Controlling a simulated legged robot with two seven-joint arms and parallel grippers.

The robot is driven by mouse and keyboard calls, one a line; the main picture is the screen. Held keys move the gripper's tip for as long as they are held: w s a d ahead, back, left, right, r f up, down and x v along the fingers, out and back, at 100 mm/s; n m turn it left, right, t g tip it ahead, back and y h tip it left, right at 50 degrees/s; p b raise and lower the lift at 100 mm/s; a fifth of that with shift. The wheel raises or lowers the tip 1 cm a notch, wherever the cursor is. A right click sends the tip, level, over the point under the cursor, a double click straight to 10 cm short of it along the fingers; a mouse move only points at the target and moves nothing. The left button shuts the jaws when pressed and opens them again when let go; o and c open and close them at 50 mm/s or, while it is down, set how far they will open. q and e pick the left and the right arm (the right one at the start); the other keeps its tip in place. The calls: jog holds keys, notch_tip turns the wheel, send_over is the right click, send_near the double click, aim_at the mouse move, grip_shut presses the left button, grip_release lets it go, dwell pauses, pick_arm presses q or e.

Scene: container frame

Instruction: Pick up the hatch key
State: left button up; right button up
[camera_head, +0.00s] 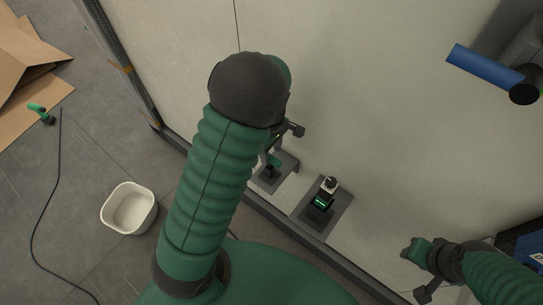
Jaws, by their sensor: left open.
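A small green-handled piece with a dark base (272,165), which looks like the hatch key, stands on a dark grey plate by the foot of the pale wall. My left arm reaches over from below, and its dark wrist hides part of that area. My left gripper (280,143) is open, right above the green piece; I cannot tell whether its fingers touch it. My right gripper (422,270) is at the lower right, away from the plates, and its jaw opening is unclear.
A second dark plate (339,212) holds a device with a lit green display (320,202). A white bin (129,208), a cable, a green tool (41,113) and cardboard (28,60) lie left. A blue cylinder (484,66) juts out upper right.

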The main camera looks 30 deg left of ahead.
aim_at(269, 166)
pick_arm(q)
jog(key=f, duration=0.1)
jog(key=s+f, duration=0.1)
jog(key=f+p, duration=0.1)
jog(key=shift+s+a+f, duration=0.2)
jog(key=shift+s+f, duration=0.05)
jog(key=shift+f, duration=0.45)
jog(key=shift+w+d+f, duration=0.1)
jog(key=shift+w+d, duration=0.05)
jog(key=shift+d, duration=0.1)
jog(key=shift+w+d, duration=0.1)
jog(key=shift+w, duration=0.05)
jog(key=c, duration=0.9)
jog(key=shift+a, duration=0.2)
grip_shut()
pick_arm(e)
jog(key=shift+s+a+r, duration=0.15)
jog(key=shift+s+r, duration=0.35)
jog(key=shift+r, duration=0.25)
jog(key=shift+w, duration=0.1)
